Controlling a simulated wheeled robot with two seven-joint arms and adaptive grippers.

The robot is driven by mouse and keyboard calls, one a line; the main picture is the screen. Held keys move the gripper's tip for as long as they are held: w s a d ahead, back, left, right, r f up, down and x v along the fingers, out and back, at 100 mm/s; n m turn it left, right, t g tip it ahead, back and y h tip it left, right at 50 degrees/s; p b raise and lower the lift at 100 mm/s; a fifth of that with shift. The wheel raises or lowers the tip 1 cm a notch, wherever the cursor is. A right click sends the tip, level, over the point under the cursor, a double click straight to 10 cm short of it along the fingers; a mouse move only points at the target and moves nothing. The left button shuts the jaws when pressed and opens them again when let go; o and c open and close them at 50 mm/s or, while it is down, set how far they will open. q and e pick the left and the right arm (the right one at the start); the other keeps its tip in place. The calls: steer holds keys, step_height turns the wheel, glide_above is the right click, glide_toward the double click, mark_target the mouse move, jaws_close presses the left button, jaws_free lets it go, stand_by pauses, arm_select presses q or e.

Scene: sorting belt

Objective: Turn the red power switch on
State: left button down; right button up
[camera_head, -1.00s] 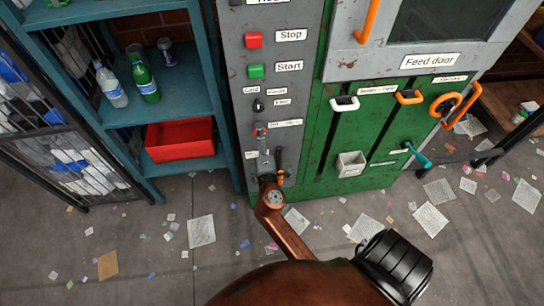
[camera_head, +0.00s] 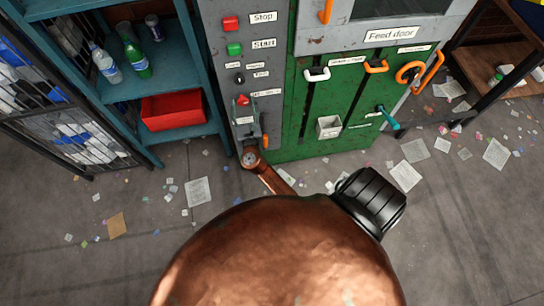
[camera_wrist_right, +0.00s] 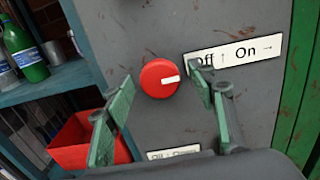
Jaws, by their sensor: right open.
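The red power switch (camera_wrist_right: 160,78) is a round red knob with a white pointer bar. The bar points right and slightly up. The label (camera_wrist_right: 234,53) beside it reads "Off ↑ On →", so the bar lies close to the On direction. In the head view the switch (camera_head: 243,100) is small, on the grey panel. My right gripper (camera_head: 246,119) is in front of the panel, just below the switch. In the right wrist view its fingers (camera_wrist_right: 162,84) are open on either side of the knob, apparently not touching it. My left gripper is out of view.
Stop (camera_head: 231,23) and Start (camera_head: 235,49) buttons and a small black selector (camera_head: 239,79) sit above the switch. The green panel (camera_head: 292,123) with handles is to the right. A blue shelf (camera_head: 169,68) with bottles and a red bin (camera_head: 173,111) stands left. Papers litter the floor.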

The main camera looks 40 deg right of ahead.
steer(key=v, duration=0.8)
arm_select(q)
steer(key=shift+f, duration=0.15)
arm_select(e)
steer(key=s+f+m+g+y, duration=0.1)
steer(key=s+f+m+g, duration=0.1)
steer(key=f, duration=0.8)
steer(key=s+f+m+g+y, duration=0.2)
steer(key=s+f+m, duration=0.2)
steer(key=f, duration=0.7)
steer(key=s+f+m+g+y, duration=0.2)
steer(key=s+f, duration=0.4)
steer(key=f, duration=0.5)
steer(key=shift+s+d+m+g, duration=0.15)
steer(key=shift+d+m+g, duration=0.35)
steer(key=shift+m, duration=0.5)
